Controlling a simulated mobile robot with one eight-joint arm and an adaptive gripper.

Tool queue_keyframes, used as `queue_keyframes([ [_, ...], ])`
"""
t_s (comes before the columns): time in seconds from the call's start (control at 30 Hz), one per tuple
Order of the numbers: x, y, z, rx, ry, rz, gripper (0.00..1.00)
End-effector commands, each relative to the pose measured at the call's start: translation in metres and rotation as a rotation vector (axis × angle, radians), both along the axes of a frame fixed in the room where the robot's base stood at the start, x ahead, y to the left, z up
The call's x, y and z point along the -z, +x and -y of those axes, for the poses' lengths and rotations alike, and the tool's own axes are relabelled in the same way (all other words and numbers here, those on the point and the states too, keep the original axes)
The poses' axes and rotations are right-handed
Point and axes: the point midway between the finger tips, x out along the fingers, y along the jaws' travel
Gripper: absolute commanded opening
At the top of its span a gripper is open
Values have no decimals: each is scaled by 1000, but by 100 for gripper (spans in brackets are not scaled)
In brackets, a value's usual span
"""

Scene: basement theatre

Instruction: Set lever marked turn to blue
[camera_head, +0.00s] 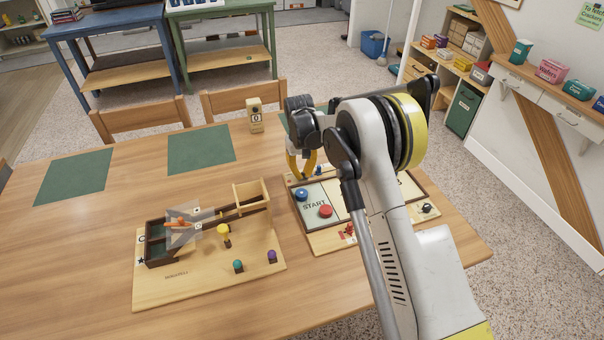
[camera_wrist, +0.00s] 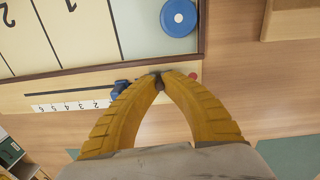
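My gripper (camera_head: 301,175) is over the far left edge of the START game board (camera_head: 331,243). In the wrist view my gripper's (camera_wrist: 166,77) yellow fingers arch together, and their tips meet at the board's rim. A small dark part shows at the tips; I cannot tell whether it is the lever or part of the fingers. A small blue piece (camera_wrist: 120,88) is just left of the tips and a red dot (camera_wrist: 193,76) just right, both on the wooden strip. No "turn" marking is readable; the fingers may hide the lever.
Blue (camera_head: 302,194) and red (camera_head: 325,211) discs lie on the board. A number scale (camera_wrist: 75,105) runs along its strip. A wooden ramp toy (camera_head: 205,260) stands to the left on the table. A small wooden block (camera_head: 255,115) stands behind. Green mats lie farther back.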

Motion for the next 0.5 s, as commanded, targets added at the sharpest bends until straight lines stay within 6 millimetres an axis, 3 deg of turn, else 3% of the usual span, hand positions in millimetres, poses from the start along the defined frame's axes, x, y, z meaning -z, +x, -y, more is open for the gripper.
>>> queue_keyframes([
  [0.07,-1,2,0,1,0,4,0],
  [0.2,-1,1,0,2,0,4,34],
  [0.5,-2,1,0,2,0,2,34],
])
